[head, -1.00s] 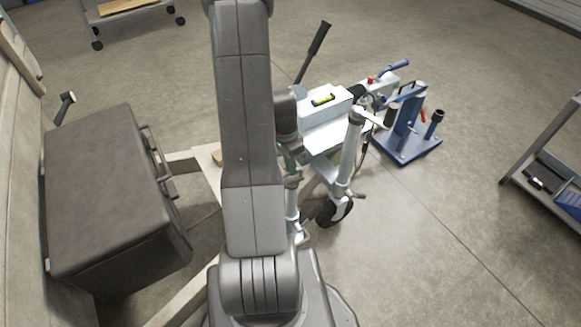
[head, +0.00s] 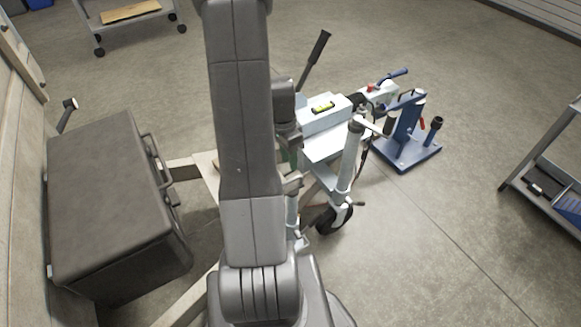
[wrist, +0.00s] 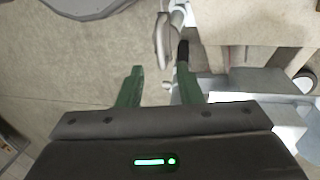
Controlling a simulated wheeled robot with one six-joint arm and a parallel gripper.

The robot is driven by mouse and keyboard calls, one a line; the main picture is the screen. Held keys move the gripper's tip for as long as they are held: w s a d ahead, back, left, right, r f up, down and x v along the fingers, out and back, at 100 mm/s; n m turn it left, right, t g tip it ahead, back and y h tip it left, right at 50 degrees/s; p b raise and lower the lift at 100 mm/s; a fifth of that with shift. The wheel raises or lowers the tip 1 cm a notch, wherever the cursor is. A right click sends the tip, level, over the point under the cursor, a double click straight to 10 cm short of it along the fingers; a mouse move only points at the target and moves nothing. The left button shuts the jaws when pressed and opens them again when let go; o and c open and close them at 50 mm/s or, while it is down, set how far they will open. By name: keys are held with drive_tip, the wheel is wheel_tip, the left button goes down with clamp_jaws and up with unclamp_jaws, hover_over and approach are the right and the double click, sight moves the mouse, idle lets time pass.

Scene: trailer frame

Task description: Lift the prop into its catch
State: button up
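A pale metal leg (head: 292,208), which looks like the prop, stands upright under the trailer's front frame in the head view, partly hidden by my arm. Its catch cannot be made out. My gripper (wrist: 160,72) has two green fingers set well apart with nothing held between them. In the wrist view a black grip (wrist: 183,54) on a thin rod lies just beyond the right finger, and a rounded grey metal part (wrist: 162,40) lies beyond the gap. I cannot tell whether either belongs to the prop. My arm hides most of my gripper in the head view.
The jockey wheel tube (head: 350,165) and its wheel (head: 335,219) stand just right of my arm. The coupling and a blue stand (head: 406,148) are beyond. A dark case (head: 108,200) is at left, a shelf rack (head: 545,160) at right.

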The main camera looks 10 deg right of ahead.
sight(292, 179)
wheel_tip(292, 179, up, 8)
drive_tip(key=w+p, duration=0.1)
drive_tip(key=shift+w+a, duration=0.25)
drive_tip(key=shift+f, duration=0.15)
drive_tip(key=s+f, duration=0.1)
drive_tip(key=f, duration=0.3)
drive_tip(key=f+b, duration=0.1)
drive_tip(key=f, duration=0.4)
drive_tip(key=s+d+f+b, duration=0.1)
drive_tip(key=f, duration=0.3)
drive_tip(key=shift+s+f, duration=0.2)
drive_tip(key=shift+s, duration=0.1)
drive_tip(key=shift+f+b, duration=0.45)
drive_tip(key=shift+f, duration=0.1)
